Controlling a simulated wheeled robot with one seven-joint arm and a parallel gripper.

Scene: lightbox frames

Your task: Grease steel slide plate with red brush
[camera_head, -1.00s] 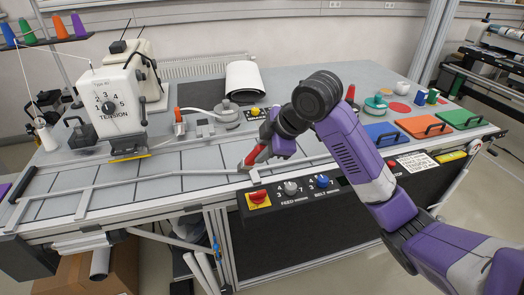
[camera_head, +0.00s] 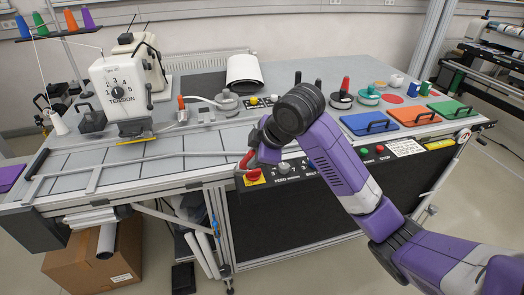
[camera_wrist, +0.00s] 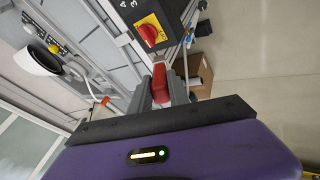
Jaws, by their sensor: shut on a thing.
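My gripper (camera_head: 254,153) is shut on the red brush (camera_head: 246,160), by the table's front edge near the control panel. In the wrist view the brush's red handle (camera_wrist: 161,82) stands between the two grey fingers of my gripper (camera_wrist: 161,95). The brush's bristle end is hidden. Flat grey steel-looking plates (camera_head: 140,162) lie along the front left of the table, behind a long metal rail. I cannot tell which of them is the slide plate, or whether the brush touches anything.
A red knob on a yellow plate (camera_head: 253,177) sits just below the brush; it also shows in the wrist view (camera_wrist: 150,33). A sewing machine (camera_head: 122,90) stands at left. Blue, orange and green handled plates (camera_head: 368,123) lie at right. A cardboard box (camera_head: 92,262) is underneath.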

